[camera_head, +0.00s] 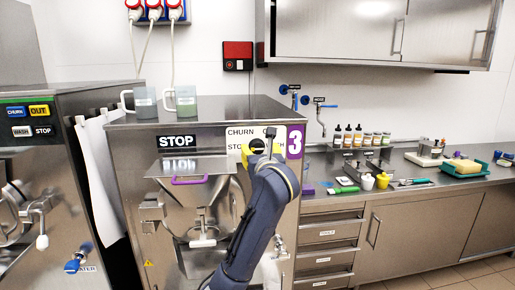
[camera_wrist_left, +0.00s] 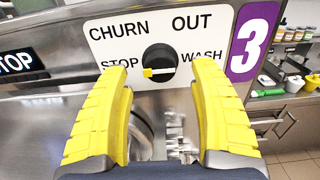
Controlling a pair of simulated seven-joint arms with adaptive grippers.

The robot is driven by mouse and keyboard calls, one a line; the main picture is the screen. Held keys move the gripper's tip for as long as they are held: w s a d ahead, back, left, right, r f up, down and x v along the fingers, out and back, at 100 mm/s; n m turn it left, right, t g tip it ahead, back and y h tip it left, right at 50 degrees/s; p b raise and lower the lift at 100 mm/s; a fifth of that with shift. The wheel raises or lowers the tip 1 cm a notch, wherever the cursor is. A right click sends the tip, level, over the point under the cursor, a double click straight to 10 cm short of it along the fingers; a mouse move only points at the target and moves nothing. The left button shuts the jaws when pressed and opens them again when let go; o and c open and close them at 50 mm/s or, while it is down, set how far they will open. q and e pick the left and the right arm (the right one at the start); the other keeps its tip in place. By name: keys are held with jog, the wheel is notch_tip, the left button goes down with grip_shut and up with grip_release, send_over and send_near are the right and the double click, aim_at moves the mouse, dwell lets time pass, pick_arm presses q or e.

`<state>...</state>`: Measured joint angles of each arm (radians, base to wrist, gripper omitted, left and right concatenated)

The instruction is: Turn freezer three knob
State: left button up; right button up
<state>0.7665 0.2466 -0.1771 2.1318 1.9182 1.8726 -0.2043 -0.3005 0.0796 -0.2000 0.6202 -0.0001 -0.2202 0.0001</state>
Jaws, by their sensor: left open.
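Freezer three (camera_head: 180,121) is a steel machine with a purple 3 label. Its knob (camera_wrist_left: 161,58) is a round black dial on a white plate (camera_wrist_left: 106,50) marked CHURN, OUT, STOP and WASH. A yellow pointer tip (camera_wrist_left: 147,72) on the dial points left, towards STOP. My left gripper (camera_wrist_left: 165,76) is open and empty, with its yellow fingers one each side of the knob in the picture. I cannot tell whether they touch it. In the head view my left gripper (camera_head: 257,147) is in front of the plate and hides the knob. My right gripper is not in view.
Two clear jugs (camera_head: 186,101) stand on the freezer top. A lidded hopper (camera_head: 188,167) and spout are left of my arm. Another freezer (camera_head: 40,130) with a hanging white towel (camera_head: 98,170) is at left. A counter (camera_head: 400,176) with bottles and tools is at right.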

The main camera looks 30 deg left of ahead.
aim_at(258, 147)
pick_arm(q)
jog(key=shift+x, duration=2.25)
jog(key=shift+o, duration=0.2)
jog(key=c, duration=1.3)
